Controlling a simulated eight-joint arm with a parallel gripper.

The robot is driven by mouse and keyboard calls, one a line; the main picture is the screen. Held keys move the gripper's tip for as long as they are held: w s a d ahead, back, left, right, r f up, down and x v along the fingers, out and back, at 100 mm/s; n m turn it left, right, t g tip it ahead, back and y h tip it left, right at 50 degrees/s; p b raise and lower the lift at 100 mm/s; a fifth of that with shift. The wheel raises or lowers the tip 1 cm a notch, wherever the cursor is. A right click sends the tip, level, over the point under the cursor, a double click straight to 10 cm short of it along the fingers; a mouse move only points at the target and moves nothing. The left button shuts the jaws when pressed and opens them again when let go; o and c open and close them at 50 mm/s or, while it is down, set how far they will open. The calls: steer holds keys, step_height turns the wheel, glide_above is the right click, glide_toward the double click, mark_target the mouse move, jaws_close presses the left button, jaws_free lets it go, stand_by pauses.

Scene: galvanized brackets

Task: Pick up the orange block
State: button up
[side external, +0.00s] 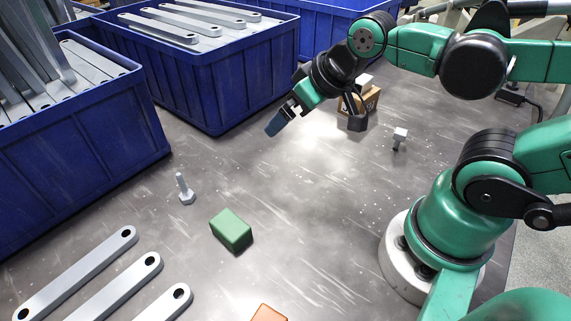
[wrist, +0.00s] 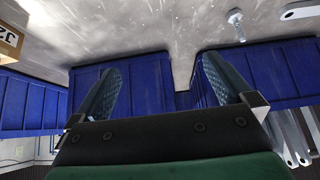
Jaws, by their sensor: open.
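The orange block (side external: 268,313) lies on the grey table at the bottom edge of the side external view, and most of it is cut off by the frame. It does not show in the wrist view. My gripper (side external: 276,121) is above the table near the blue bins, well apart from the orange block. In the wrist view my gripper (wrist: 160,72) is open, its two fingers wide apart with nothing between them.
A green block (side external: 231,231) and a bolt (side external: 184,189) stand between my gripper and the orange block. Grey flat bars (side external: 78,272) lie at lower left. Blue bins (side external: 208,85) line the back left. A cardboard box (side external: 371,100) and another bolt (side external: 399,137) are right of my gripper.

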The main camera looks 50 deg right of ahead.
stand_by(0.4)
steer(key=m+g, duration=0.7)
steer(key=m, duration=2.9)
glide_above(256, 319)
step_height(256, 319, down, 7)
steer(key=shift+s+a+f, duration=0.15)
steer(key=shift+f, duration=0.05)
steer(key=shift+s+a+f+n, duration=0.2)
steer(key=shift+s+f+n, duration=0.2)
steer(key=shift+n, duration=0.4)
steer(key=shift+f, duration=2.6)
